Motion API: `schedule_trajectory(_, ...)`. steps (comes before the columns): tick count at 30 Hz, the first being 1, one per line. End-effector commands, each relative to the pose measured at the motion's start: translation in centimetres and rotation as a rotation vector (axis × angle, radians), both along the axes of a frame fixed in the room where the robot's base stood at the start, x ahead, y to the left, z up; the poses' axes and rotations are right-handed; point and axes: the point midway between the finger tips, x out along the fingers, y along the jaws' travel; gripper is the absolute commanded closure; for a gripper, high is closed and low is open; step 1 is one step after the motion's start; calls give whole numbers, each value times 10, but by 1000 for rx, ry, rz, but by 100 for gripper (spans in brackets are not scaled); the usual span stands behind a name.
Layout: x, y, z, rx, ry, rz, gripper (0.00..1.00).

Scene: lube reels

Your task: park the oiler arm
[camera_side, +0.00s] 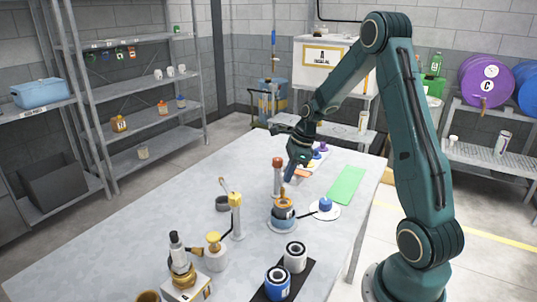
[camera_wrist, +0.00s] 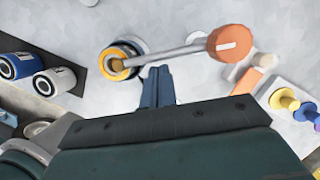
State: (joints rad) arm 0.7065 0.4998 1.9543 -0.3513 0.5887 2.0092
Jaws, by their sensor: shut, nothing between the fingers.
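What looks like the oiler arm is a grey bar (camera_wrist: 172,50) with a round orange-red knob (camera_wrist: 228,41) at its right end in the wrist view. Its left end lies over a dark reel with an orange ring (camera_wrist: 122,58). In the side view the brown-red knob (camera_side: 278,162) tops a grey stem behind the orange-topped reel (camera_side: 283,214). My gripper (camera_side: 291,177) points down just right of the knob in that view. In the wrist view the shut, empty fingers (camera_wrist: 157,75) show beside the reel, below the bar. Contact cannot be told.
A yellow post (camera_side: 236,215) with a tilted lever stands left of the reel. Blue (camera_side: 278,284) and white (camera_side: 295,256) reels stand on a black mat in front. A white disc (camera_side: 324,211) bears a blue piece. A green mat (camera_side: 346,185) lies at right.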

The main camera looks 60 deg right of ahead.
Motion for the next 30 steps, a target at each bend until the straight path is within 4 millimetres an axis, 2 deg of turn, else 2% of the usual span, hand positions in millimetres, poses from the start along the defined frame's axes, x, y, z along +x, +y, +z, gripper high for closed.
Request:
schedule_trajectory(23,4,6,0,-1,-1,-88,100)
schedule_trajectory(30,9,11,0,0,-1,-176,100)
